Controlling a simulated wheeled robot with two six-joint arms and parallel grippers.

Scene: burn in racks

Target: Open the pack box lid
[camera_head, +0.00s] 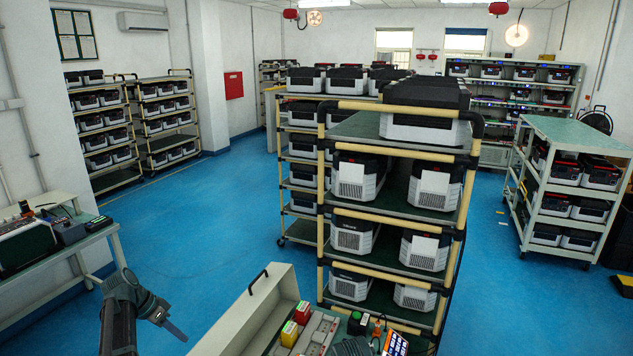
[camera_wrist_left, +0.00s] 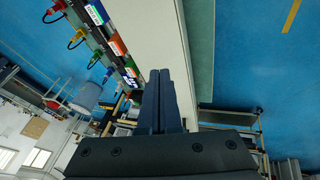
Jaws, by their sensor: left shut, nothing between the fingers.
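The pack box shows at the bottom of the head view, with red and yellow plugs (camera_head: 296,323) on its top. Its beige lid (camera_head: 262,318) stands raised and tilted along the left side, with a black handle (camera_head: 258,281) on its upper edge. My left gripper (camera_head: 176,331) is shut and empty, left of the lid and apart from it in the head view. The wrist view shows the shut fingers (camera_wrist_left: 163,100) over the pale lid panel (camera_wrist_left: 165,35), with coloured plugs (camera_wrist_left: 118,47) beside it; contact there is unclear. My right gripper's fingers are not visible.
A bench with a tester (camera_head: 28,243) stands at the left. A shelf cart (camera_head: 345,215) loaded with several packs stands just behind the box. Another cart (camera_head: 575,135) is at the right. Blue floor (camera_head: 190,235) is clear between the bench and the middle cart.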

